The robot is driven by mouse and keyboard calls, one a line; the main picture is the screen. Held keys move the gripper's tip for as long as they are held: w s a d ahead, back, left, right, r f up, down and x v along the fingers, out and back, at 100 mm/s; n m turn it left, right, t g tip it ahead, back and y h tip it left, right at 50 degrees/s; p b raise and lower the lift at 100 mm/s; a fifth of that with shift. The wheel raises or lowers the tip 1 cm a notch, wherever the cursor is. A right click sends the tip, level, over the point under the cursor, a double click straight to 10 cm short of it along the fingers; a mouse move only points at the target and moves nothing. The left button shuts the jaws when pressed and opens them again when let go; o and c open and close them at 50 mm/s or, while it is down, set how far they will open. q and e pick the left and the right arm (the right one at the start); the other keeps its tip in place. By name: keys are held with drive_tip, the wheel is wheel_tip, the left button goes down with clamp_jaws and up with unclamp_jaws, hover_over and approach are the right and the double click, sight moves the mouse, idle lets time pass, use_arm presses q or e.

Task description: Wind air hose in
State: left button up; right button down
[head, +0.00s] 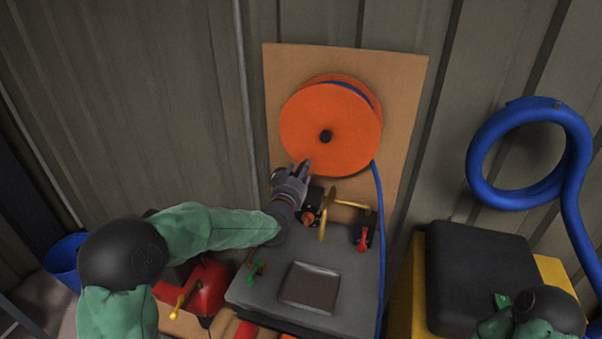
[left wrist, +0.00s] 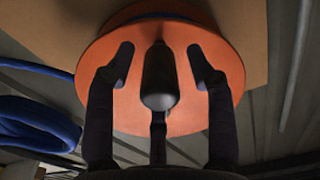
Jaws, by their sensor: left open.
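An orange hose reel (head: 310,120) is mounted on a wooden board on the wall, with a dark knob (head: 326,136) at its middle. Blue air hose (head: 378,215) shows at the reel's upper rim and hangs from its right side past the bench. My left gripper (head: 298,168) is open and empty at the reel's lower left edge. In the left wrist view, its spread fingers point at the orange disc (left wrist: 130,100), with the dark knob (left wrist: 159,80) between them in the picture; no contact shows. My right gripper is out of view.
A grey bench top (head: 345,270) with a shallow tray (head: 310,287) and a small yellow-handled device (head: 325,215) lies below the reel. A thick blue coil (head: 477,150) hangs at right above a black case (head: 480,275). A red container (head: 210,285) and blue bucket (head: 63,260) stand at left.

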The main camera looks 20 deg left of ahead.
use_arm(q)
drive_tip(key=shift+w, duration=0.1)
clamp_jaws()
drive_tip(key=shift+a+r+m+b, duration=0.35)
drive_tip(key=shift+a+m+b, duration=0.05)
drive_tip(key=shift+a+m, duration=0.15)
drive_tip(key=shift+a+r+m, duration=0.35)
drive_tip(key=shift+r+m, duration=0.1)
drive_tip(key=shift+m, duration=0.1)
unclamp_jaws()
drive_tip(key=shift+f, duration=0.1)
